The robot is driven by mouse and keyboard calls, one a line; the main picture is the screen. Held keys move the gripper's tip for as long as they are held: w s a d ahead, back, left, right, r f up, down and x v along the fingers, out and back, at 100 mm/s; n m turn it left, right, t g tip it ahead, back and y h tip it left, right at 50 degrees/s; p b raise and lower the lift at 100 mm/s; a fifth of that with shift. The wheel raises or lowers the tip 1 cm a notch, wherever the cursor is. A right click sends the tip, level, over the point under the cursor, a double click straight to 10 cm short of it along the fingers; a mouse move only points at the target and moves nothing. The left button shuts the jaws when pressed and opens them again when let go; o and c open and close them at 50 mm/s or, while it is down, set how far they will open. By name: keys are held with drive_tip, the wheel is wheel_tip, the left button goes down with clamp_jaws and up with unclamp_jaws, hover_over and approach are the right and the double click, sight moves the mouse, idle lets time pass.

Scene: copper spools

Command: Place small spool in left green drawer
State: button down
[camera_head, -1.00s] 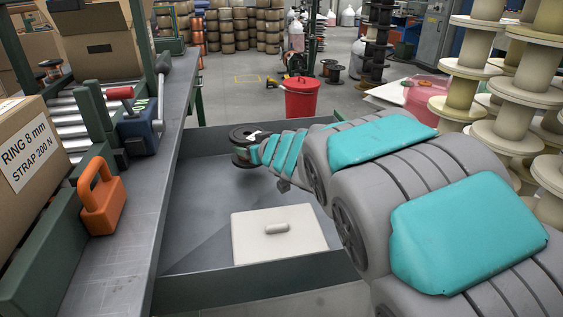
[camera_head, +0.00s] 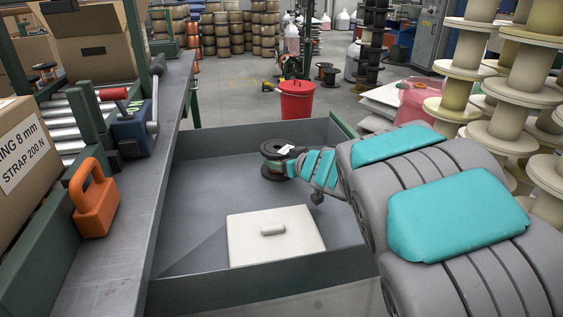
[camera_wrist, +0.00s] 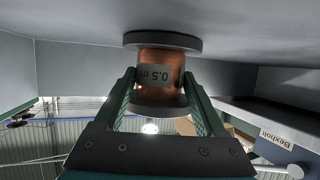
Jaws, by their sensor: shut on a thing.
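The small spool (camera_head: 273,150) has dark flanges in the head view. My gripper (camera_wrist: 160,82) is shut on the spool, one finger on each side of the winding. In the head view my gripper (camera_head: 290,162) reaches in from the right and holds the spool over the far part of the open drawer (camera_head: 265,287). The drawer is grey inside, with a green edge at the far right. I cannot tell the exact gap between spool and drawer floor.
A white lidded block (camera_head: 310,245) with a handle lies in the drawer's near part. The floor left of it is bare. A grey bench (camera_head: 125,235) with an orange padlock-shaped block (camera_head: 95,205) runs along the left. Stacked pale spools (camera_head: 500,90) stand right.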

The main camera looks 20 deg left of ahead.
unclamp_jaws()
idle(0.3)
drive_tip(key=shift+r, duration=0.1)
drive_tip(key=p+v, duration=0.1)
drive_tip(key=v, duration=1.1)
drive_tip(key=shift+d, duration=0.1)
